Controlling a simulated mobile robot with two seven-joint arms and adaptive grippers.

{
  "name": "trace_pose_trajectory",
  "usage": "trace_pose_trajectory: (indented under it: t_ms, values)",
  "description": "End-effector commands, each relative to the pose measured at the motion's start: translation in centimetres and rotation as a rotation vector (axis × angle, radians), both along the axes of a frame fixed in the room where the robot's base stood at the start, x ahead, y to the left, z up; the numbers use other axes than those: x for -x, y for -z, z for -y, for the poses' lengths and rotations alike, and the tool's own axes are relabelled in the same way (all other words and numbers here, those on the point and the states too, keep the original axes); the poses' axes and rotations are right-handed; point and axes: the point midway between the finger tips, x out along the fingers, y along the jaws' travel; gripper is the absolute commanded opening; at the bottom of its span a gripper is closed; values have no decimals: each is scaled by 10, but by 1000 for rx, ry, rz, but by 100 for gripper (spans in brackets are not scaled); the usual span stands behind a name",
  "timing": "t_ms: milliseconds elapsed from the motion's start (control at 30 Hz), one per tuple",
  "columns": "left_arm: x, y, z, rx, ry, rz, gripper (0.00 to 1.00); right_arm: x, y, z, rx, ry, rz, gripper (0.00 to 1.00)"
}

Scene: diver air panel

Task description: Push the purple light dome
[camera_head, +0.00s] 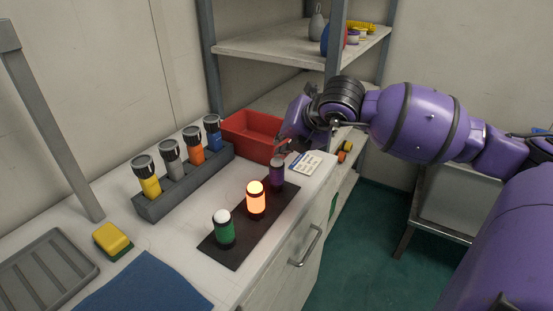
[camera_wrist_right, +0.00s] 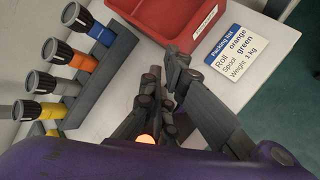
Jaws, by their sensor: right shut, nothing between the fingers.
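The purple light dome (camera_head: 277,172) stands upright at the far end of a dark base strip (camera_head: 222,252) on the counter. It is unlit. My right gripper (camera_head: 282,143) is shut and empty, just above and behind the purple dome; I cannot tell whether it touches it. The orange dome (camera_head: 256,200) glows in the middle of the strip, partly visible in the wrist view (camera_wrist_right: 146,138). The green dome (camera_head: 224,230) with a white top is nearest. My left gripper is not in view.
A red bin (camera_head: 247,142) and a packing list card (camera_head: 306,164) lie close to my right gripper. A grey rack (camera_head: 190,184) holds several coloured flashlights. A yellow sponge (camera_head: 112,239), grey tray (camera_head: 40,274) and blue cloth (camera_head: 145,287) lie at left. A shelf post stands behind.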

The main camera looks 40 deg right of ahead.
Motion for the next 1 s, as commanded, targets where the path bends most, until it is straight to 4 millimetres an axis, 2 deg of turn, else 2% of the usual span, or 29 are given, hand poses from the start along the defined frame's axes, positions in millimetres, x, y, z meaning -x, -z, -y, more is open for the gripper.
trace_pose_trajectory:
  t_ms: [433, 1000]
  values:
    - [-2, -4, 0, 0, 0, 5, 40, 0, -8, 0, -1, 0, 1, 0]
    - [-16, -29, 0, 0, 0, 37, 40, 0, -62, 0, 0, -1, 2, 0]
